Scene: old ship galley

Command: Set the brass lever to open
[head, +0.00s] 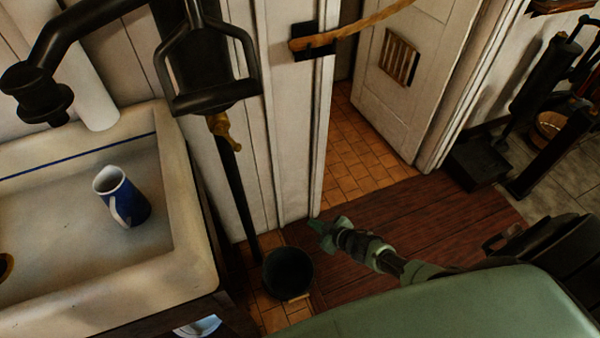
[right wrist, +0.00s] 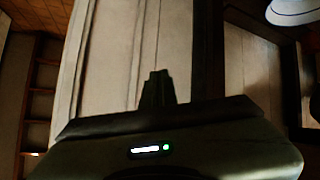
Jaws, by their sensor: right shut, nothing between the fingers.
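A small brass lever (head: 220,130) shows in the head view on the black pipe below the hand pump, right of the sink; I cannot tell its setting. My right gripper (head: 321,230) is shut and empty, low over the floor beside the doorway, well below and to the right of the brass lever and apart from it. In the right wrist view the closed fingers (right wrist: 158,88) point at pale wall panels, touching nothing that I can make out. The lever cannot be made out in that view. My left gripper is out of view.
A black pump (head: 205,85) stands over the sink (head: 185,210), which holds a blue and white cup (head: 121,197). A dark bucket (head: 287,272) stands on the floor below. The plank floor (head: 420,215) is clear.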

